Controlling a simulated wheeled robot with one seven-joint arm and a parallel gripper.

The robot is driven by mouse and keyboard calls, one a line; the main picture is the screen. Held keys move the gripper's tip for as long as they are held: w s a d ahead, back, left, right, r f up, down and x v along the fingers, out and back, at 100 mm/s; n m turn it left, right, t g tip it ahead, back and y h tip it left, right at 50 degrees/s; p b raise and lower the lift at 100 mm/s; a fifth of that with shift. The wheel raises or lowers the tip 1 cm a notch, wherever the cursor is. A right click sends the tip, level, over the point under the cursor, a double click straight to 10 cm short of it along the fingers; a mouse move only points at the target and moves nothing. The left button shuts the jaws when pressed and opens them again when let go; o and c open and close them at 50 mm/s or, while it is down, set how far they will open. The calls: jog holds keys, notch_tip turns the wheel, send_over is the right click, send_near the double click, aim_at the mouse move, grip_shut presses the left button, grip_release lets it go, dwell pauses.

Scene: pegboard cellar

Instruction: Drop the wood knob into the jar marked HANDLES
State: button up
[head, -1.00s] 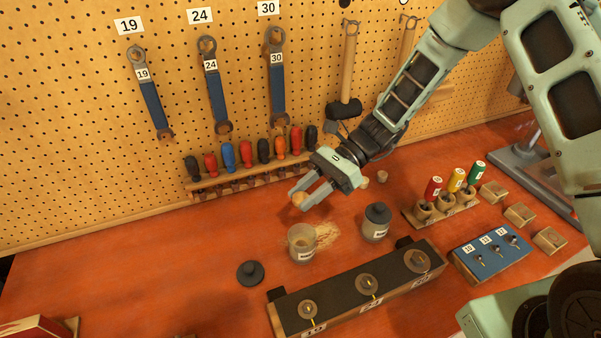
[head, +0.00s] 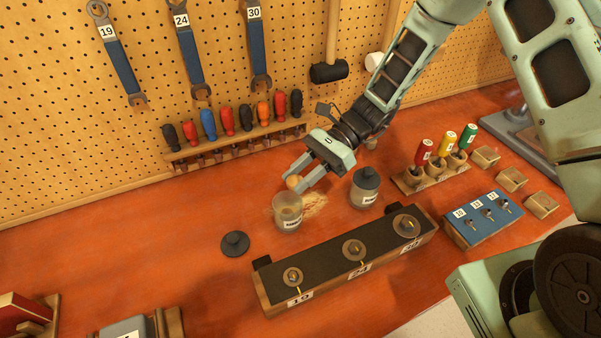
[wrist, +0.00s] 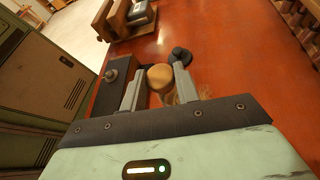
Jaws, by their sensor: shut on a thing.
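My gripper (head: 297,184) is shut on a round, light wood knob (head: 293,181) in the head view. The knob also shows between the fingers in the wrist view (wrist: 160,78). An open glass jar (head: 288,213) with a label too small to read stands just below and beside the knob in the picture. The knob is close to the jar's rim; I cannot tell whether it is directly over the opening. A second glass jar (head: 365,190) with a dark lid on stands to the right, its label unreadable.
A dark lid (head: 235,244) lies left of the open jar. A long block (head: 330,275) with numbered posts 19, 24 and 30 stands in front. A screwdriver rack (head: 235,146) is behind. Coloured handles (head: 443,152) and a blue block (head: 481,218) stand right.

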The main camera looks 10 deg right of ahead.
jog(key=o, duration=1)
jog(key=shift+d, duration=0.1)
jog(key=b+v, duration=0.4)
jog(key=v, duration=1.3)
jog(key=shift+d+r+b, duration=0.1)
jog(key=shift+r+b, duration=0.05)
jog(key=shift+b, duration=0.25)
jog(key=s+a+r+n+h, duration=0.2)
jog(key=s+a+n+h, duration=0.75)
jog(key=s, duration=0.45)
jog(key=s+n+t, duration=0.2)
jog(key=s+n, duration=0.2)
jog(key=s+n+t+h, duration=0.1)
jog(key=s+n, duration=0.3)
jog(key=s+a+f+n+t+h+b, duration=0.1)
jog(key=s+n+t, duration=0.1)
jog(key=s+n, duration=0.2)
jog(key=shift+n+t, duration=0.3)
jog(key=shift+n, duration=0.25)
